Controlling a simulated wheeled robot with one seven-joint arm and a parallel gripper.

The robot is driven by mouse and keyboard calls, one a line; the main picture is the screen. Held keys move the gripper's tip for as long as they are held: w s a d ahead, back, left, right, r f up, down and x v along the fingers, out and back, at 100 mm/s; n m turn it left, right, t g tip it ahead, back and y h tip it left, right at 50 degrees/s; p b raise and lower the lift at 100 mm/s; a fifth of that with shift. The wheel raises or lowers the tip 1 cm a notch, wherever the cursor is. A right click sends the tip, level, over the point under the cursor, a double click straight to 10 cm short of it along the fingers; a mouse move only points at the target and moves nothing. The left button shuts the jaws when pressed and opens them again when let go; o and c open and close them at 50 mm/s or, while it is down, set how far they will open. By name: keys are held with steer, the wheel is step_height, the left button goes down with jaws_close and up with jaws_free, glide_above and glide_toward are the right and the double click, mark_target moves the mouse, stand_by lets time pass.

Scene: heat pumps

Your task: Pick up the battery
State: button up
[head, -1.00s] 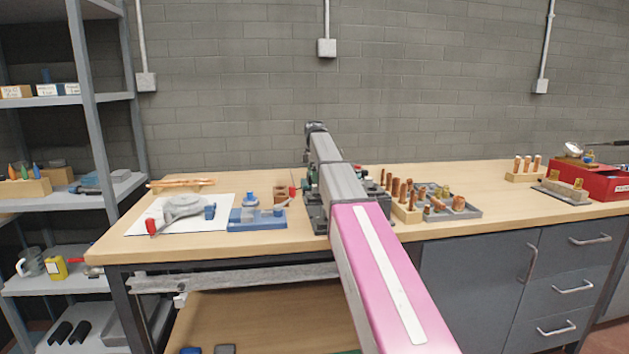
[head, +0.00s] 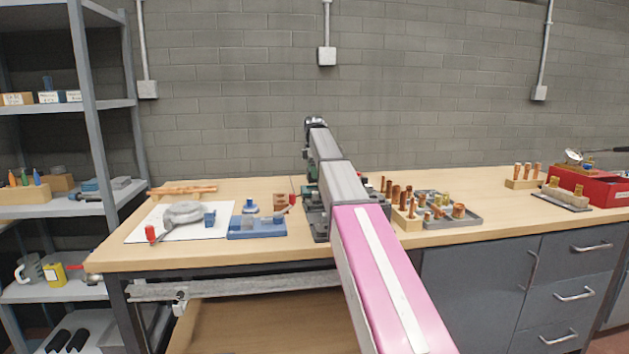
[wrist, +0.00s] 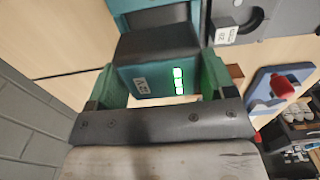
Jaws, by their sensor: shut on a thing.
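The battery (wrist: 152,78) is a teal block with a small label and lit green bars, close up in the wrist view. My gripper (wrist: 158,92) is shut on it, with one green finger at its left side and one at its right. A black section (wrist: 160,42) lies just beyond the battery, and a teal body lies beyond that. I cannot tell whether the battery touches these. In the head view my own arm hides the gripper and the battery.
The wooden bench (head: 125,256) bears a blue tray (head: 240,233) to the left of my arm, and a grey tray (head: 470,217) with copper fittings to the right. A red case (head: 606,186) stands far right. A shelf rack (head: 90,102) stands left.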

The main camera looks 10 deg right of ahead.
steer(key=s+a+r, duration=0.5)
steer(key=a+r, duration=0.1)
steer(key=a, duration=0.4)
steer(key=shift+s+a+r, duration=0.15)
steer(key=shift+r, duration=0.15)
